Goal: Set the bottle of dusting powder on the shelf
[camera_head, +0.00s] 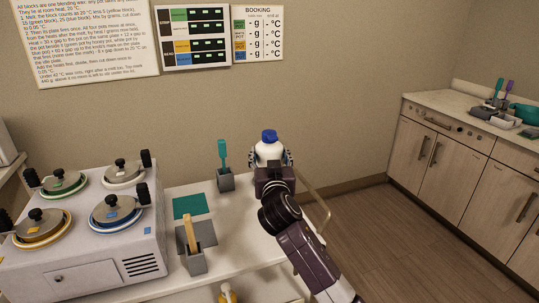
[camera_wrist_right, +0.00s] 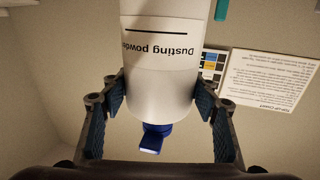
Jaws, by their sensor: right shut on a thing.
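The bottle of dusting powder (camera_head: 268,152) is white with a blue cap and looks upright over the far right end of the white cart top (camera_head: 265,238). My right gripper (camera_head: 272,160) is shut on it, with a finger on each side. In the right wrist view, the bottle (camera_wrist_right: 160,85) is upside down in the picture, its label reading "Dusting powder", between the pads of the right gripper (camera_wrist_right: 160,100). I cannot tell whether its base touches the cart top. A lower shelf (camera_head: 275,287) shows under the cart top, partly hidden. My left gripper is out of view.
A four-pot wax warmer (camera_head: 85,250) fills the left. A grey holder with a teal spatula (camera_head: 225,180), a teal mat (camera_head: 189,206) and a holder with a wooden stick (camera_head: 194,262) stand nearby. A yellowish item (camera_head: 227,294) sits below. Cabinets (camera_head: 450,160) are at right.

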